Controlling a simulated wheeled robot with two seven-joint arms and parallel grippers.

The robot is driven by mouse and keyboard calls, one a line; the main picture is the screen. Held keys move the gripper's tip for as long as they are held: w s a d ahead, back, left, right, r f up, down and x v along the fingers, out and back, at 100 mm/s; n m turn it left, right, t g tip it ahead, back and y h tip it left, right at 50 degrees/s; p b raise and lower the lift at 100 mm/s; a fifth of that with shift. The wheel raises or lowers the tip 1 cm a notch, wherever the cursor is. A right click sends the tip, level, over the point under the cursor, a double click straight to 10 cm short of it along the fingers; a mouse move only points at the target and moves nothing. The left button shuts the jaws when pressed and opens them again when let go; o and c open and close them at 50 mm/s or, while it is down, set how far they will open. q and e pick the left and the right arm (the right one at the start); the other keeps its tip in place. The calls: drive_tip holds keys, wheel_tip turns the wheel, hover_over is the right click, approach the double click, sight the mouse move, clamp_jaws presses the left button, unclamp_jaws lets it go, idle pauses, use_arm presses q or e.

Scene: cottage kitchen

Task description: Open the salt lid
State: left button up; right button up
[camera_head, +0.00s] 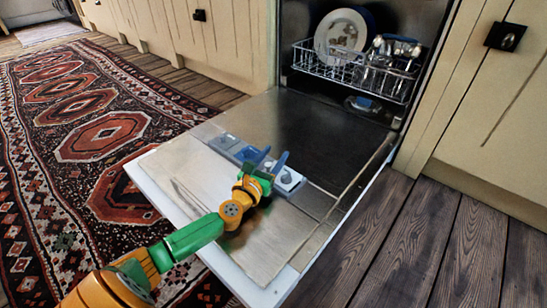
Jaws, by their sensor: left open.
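The dishwasher door (190,180) is folded down flat. A blue-grey dispenser panel with small lids (228,141) is set in its inner face, and a white part with a dark round spot (288,178) shows at the panel's right end. I cannot tell for certain which part is the salt lid. My left gripper (267,157) is open over the panel, its blue fingers pointing away from me. The fingers and wrist hide the panel's middle. I cannot tell whether they touch it. My right gripper is not in view.
A wire rack (310,67) in the dishwasher holds plates (340,35) and glassware. A blue-topped part (364,103) lies on the tub floor below the rack. A patterned rug (100,136) lies left of the door, and bare wood floor (440,240) is free on the right.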

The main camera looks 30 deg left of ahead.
use_arm(q)
clamp_jaws()
drive_tip(key=shift+r+p, duration=0.1)
drive_tip(key=shift+p, duration=0.3)
